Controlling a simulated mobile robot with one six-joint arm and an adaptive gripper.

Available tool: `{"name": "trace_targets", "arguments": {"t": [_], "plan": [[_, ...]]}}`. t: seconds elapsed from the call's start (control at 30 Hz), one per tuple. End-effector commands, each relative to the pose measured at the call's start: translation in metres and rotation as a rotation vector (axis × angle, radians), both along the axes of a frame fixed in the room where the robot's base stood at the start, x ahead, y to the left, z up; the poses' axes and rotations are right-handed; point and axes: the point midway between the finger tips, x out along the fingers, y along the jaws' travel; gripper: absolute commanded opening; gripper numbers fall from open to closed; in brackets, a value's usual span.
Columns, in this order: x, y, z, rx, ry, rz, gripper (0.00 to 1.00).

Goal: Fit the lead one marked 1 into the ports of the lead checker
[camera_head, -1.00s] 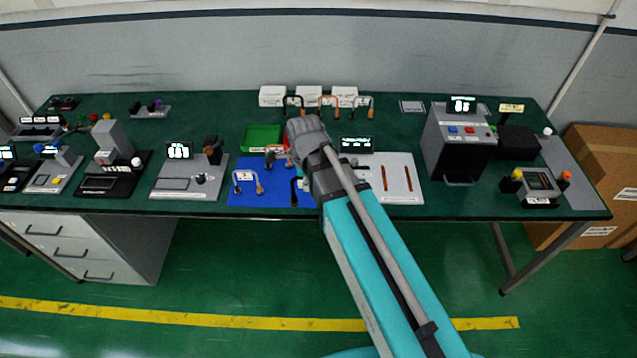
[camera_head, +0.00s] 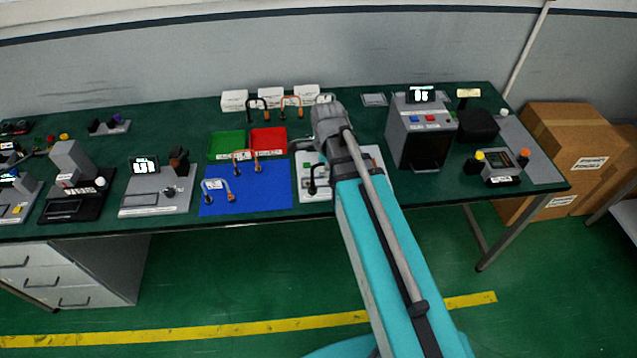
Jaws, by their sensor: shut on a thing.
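A black lead (camera_head: 312,182) stands out below and left of my wrist, over the left part of a pale panel. This panel (camera_head: 376,158), which I take for the lead checker, is mostly hidden behind my arm. My gripper (camera_head: 312,158) is shut on the black lead; its fingertips are largely hidden. The number on the lead cannot be read, and I cannot tell whether its ends touch the ports. A white lead (camera_head: 216,188) and an orange-brown lead (camera_head: 246,160) are on the blue mat (camera_head: 262,190).
A green tray (camera_head: 227,146) and a red tray (camera_head: 268,141) sit behind the mat. A black lead (camera_head: 257,108) and an orange lead (camera_head: 291,105) stand before white boxes (camera_head: 271,97). A grey tester (camera_head: 422,135) stands to the right. Other devices stand left.

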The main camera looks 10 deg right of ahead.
Motion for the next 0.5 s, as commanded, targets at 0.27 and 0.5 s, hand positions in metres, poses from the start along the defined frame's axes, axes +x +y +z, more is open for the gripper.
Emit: {"name": "trace_targets", "arguments": {"t": [0.27, 0.5], "plan": [[0.0002, -0.0086, 0.0007, 0.000, 0.000, 0.003, 0.00], [0.0007, -0.0082, 0.0004, 0.000, 0.000, 0.003, 0.00]]}}
